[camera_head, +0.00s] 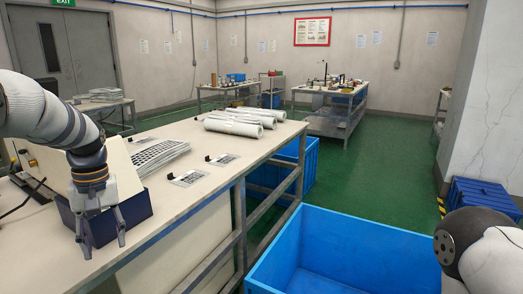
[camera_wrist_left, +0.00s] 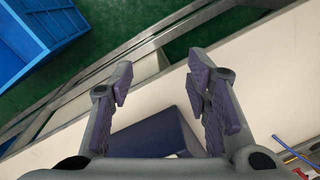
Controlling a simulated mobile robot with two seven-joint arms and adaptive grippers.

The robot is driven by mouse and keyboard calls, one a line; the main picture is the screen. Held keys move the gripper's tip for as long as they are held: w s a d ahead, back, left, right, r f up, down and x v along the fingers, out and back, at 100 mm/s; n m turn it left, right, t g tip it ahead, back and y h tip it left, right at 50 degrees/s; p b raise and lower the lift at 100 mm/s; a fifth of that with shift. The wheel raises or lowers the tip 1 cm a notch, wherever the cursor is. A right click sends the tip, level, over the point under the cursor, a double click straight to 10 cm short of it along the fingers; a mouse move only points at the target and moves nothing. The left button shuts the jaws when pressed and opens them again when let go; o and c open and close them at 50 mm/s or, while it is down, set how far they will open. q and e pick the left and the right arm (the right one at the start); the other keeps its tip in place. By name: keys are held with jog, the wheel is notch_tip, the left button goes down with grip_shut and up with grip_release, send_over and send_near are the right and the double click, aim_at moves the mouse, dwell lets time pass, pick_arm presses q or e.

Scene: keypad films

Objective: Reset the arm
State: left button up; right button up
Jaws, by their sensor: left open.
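My left gripper (camera_head: 103,238) hangs over the near edge of the pale table (camera_head: 195,201), fingers pointing down. Its fingers are apart with nothing between them; they also show apart in the left wrist view (camera_wrist_left: 160,85). A dark blue box (camera_head: 135,210) sits at the table's near edge, right behind the gripper and partly hidden by it. The box also shows below the fingers in the left wrist view (camera_wrist_left: 150,138). I cannot tell whether a finger touches it. A stack of printed keypad films (camera_head: 160,154) lies farther along the table. My right gripper is out of view.
Two flat printed pieces (camera_head: 188,178) (camera_head: 222,160) and several white rolls (camera_head: 236,126) lie on the table. A large open blue bin (camera_head: 338,245) stands at the table's right. Another blue bin (camera_head: 310,160) is partly under the table.

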pick_arm(q)
jog(key=s+d+f+m, duration=0.2)
jog(key=s+d+f, duration=0.1)
jog(key=s+f, duration=0.75)
jog(key=s+d+f+m, duration=0.1)
jog(key=s+d+f, duration=0.2)
jog(key=s+f, duration=0.75)
jog(key=s+d+f+m, duration=0.1)
jog(key=s+d+f, duration=0.1)
jog(key=s, duration=0.7)
jog(key=s+d+f+m, duration=0.2)
jog(key=s+d, duration=0.2)
jog(key=s, duration=0.5)
jog(key=shift+s+d+f+g+h, duration=0.2)
jog(key=shift+s+f+g+h, duration=0.1)
jog(key=shift+f+g, duration=0.1)
